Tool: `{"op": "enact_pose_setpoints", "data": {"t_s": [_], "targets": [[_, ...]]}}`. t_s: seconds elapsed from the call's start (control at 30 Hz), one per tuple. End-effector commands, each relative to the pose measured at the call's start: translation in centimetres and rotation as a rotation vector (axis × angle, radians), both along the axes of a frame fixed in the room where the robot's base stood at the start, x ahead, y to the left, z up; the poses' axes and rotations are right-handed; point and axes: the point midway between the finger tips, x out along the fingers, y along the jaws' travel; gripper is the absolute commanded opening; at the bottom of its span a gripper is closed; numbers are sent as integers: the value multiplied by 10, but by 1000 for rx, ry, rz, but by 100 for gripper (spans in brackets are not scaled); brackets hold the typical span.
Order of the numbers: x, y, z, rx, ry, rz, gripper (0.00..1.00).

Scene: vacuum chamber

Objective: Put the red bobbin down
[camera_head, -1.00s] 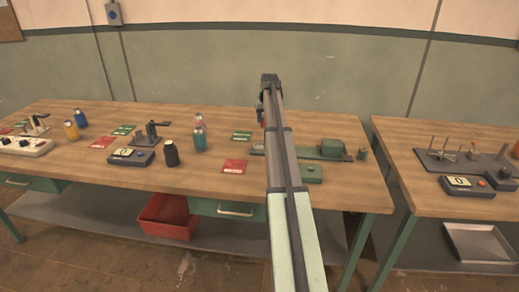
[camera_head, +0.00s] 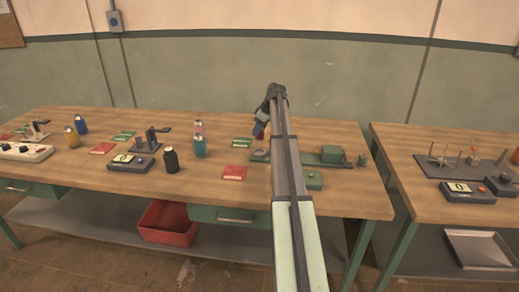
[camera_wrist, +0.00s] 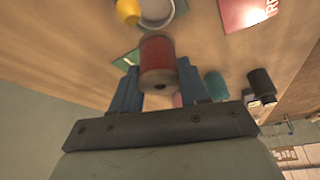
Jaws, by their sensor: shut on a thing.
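The red bobbin (camera_wrist: 158,52) is held between the two blue fingers of my gripper (camera_wrist: 158,68) in the wrist view, with its pale round end facing the camera. My gripper is shut on it. In the head view my gripper (camera_head: 262,129) hangs over the back middle of the table, at the far end of my arm. The bobbin is too small and too covered to make out there.
A grey round dish (camera_head: 260,155), a red card (camera_head: 235,173) and green cards (camera_head: 243,141) lie near my gripper. A yellow piece (camera_wrist: 128,10) is beside the dish in the wrist view. Bottles (camera_head: 199,146) stand to the left. A green fixture (camera_head: 330,155) is to the right.

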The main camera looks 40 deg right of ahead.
Motion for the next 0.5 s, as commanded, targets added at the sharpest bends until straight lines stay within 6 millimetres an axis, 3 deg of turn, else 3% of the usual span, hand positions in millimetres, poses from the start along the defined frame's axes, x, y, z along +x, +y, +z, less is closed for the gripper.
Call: {"op": "enact_pose_setpoints", "data": {"t_s": [0.2,0.5], "targets": [[-1,1,-37,1,0,-2,10],[-1,0,-62,0,0,-3,10]]}}
